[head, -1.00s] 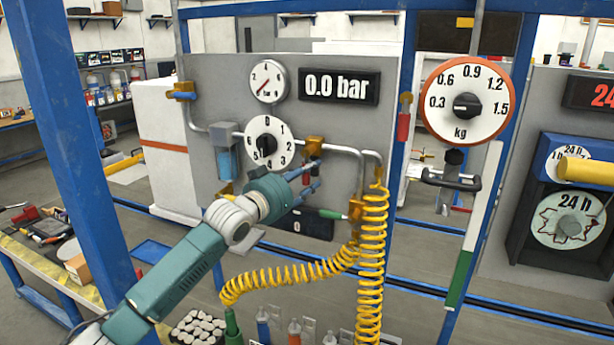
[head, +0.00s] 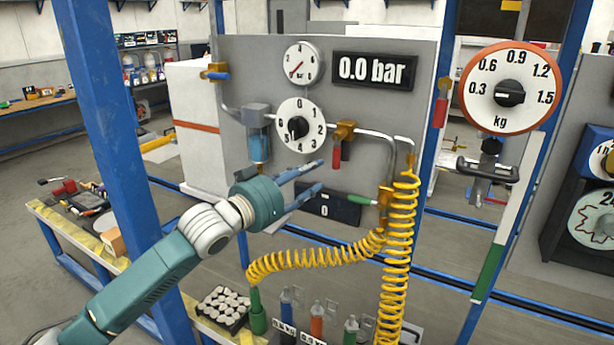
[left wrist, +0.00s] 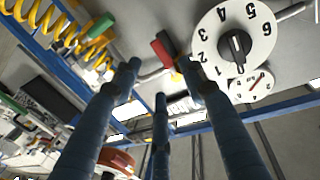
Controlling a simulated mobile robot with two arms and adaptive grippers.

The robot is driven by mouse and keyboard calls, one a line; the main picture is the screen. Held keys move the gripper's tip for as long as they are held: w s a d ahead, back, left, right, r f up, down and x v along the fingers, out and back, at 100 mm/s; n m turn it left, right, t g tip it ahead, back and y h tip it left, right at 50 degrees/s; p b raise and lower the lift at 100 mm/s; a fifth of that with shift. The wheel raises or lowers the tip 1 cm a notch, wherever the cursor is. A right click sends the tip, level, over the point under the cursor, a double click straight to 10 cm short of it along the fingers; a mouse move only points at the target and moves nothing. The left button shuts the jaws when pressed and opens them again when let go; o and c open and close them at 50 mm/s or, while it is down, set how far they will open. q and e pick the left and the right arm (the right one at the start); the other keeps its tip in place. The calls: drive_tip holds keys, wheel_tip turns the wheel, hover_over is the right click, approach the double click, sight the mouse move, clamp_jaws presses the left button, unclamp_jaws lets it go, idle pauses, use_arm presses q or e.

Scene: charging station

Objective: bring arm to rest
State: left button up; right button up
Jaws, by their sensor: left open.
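My left gripper (head: 318,176) is open and empty. It points right, in front of the grey panel (head: 240,80) and below its dial and a brass valve (head: 344,131) with a red handle. In the left wrist view its blue fingers (left wrist: 158,78) are spread with nothing between them. The red handle (left wrist: 165,48) and the white numbered dial (left wrist: 234,45) show beyond the fingertips there. My left arm (head: 165,265) reaches in from the lower left. My right gripper is not in view.
A yellow coiled hose (head: 398,260) hangs at the right of the panel, with a green-handled valve (head: 352,199) beside it. A blue post (head: 105,110) stands at the left behind my arm. A cluttered bench (head: 85,230) is at the left, with bottles (head: 317,322) below.

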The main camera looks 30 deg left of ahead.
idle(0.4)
use_arm(q)
drive_tip(key=s+d+f+g+y, duration=0.1)
drive_tip(key=s+d+f+g, duration=0.15)
drive_tip(key=f, duration=0.55)
drive_tip(key=s+d+f+g, duration=0.1)
drive_tip(key=s+d+f, duration=0.1)
drive_tip(key=s+f, duration=0.35)
drive_tip(key=s+d+f+g+y, duration=0.1)
drive_tip(key=s+d+f+g, duration=0.15)
drive_tip(key=f, duration=0.75)
drive_tip(key=s+d+f+g+y, duration=0.1)
drive_tip(key=s+f+g, duration=0.3)
drive_tip(key=s, duration=0.6)
drive_tip(key=s+d+f+g, duration=0.1)
drive_tip(key=s+d+f, duration=0.1)
drive_tip(key=s+f, duration=0.6)
drive_tip(key=s+d+f+g+y, duration=0.1)
drive_tip(key=s+f+g, duration=0.25)
drive_tip(key=s, duration=0.75)
wheel_tip(320, 180, down, 26)
drive_tip(key=s+f, duration=0.1)
drive_tip(key=s+a+f+g+b, duration=0.1)
drive_tip(key=s+a+f+g, duration=0.1)
drive_tip(key=s+f, duration=1.4)
drive_tip(key=shift+s+a+f, duration=0.4)
drive_tip(key=shift+s+a, duration=0.15)
drive_tip(key=shift+s, duration=0.3)
